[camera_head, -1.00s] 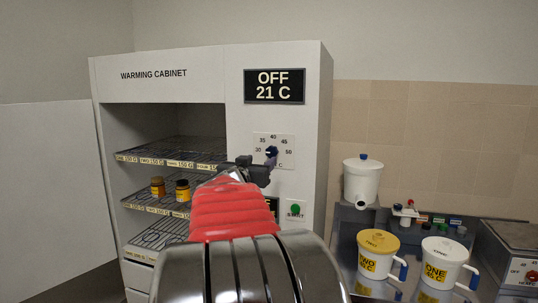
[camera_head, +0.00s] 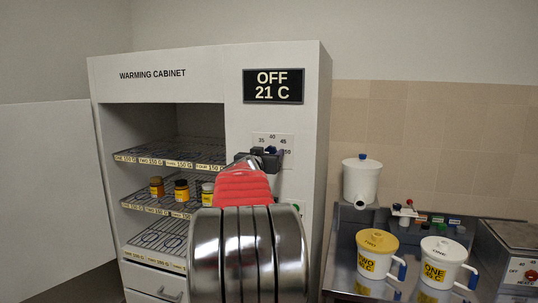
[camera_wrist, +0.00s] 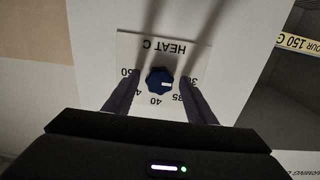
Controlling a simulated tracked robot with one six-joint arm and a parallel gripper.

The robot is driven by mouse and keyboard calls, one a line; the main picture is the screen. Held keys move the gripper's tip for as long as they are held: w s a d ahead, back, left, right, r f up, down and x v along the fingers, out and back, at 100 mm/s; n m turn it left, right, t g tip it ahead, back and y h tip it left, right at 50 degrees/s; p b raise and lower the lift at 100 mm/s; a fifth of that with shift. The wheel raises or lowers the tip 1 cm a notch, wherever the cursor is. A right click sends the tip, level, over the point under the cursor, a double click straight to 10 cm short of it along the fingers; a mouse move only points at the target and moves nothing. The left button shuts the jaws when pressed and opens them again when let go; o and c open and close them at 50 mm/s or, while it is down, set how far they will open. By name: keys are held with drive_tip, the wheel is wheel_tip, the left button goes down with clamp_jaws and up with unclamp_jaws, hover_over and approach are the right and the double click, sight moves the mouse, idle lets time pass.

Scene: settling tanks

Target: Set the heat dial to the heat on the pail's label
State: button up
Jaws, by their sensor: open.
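The heat dial (camera_wrist: 160,80) is a dark blue knob with a white pointer mark on a white plate, upside down in the wrist view. Its mark points right, towards the 30 end of the scale. My gripper (camera_wrist: 160,76) is open, with one finger on each side of the knob; I cannot tell whether they touch it. In the head view my gripper (camera_head: 262,160) covers most of the dial plate (camera_head: 260,138). A yellow-lidded pail marked TWO (camera_head: 376,254) and a white-lidded pail marked ONE (camera_head: 443,263) stand at right; their heat figures are too small to read surely.
The warming cabinet (camera_head: 155,88) has open wire shelves at left holding several small jars (camera_head: 181,190). Its display (camera_head: 274,86) reads OFF 21 C. A white dispenser (camera_head: 362,182) stands above the metal counter at right, with a grey appliance (camera_head: 508,262) at the edge.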

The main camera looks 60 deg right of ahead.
drive_tip(key=shift+c, duration=0.5)
drive_tip(key=c, duration=0.9)
drive_tip(key=shift+c, duration=0.2)
drive_tip(key=shift+m, duration=0.5)
drive_tip(key=m, duration=1.9)
drive_tip(key=f+m, duration=0.1)
drive_tip(key=m, duration=0.5)
drive_tip(key=shift+d+m, duration=0.1)
drive_tip(key=shift+m, duration=0.3)
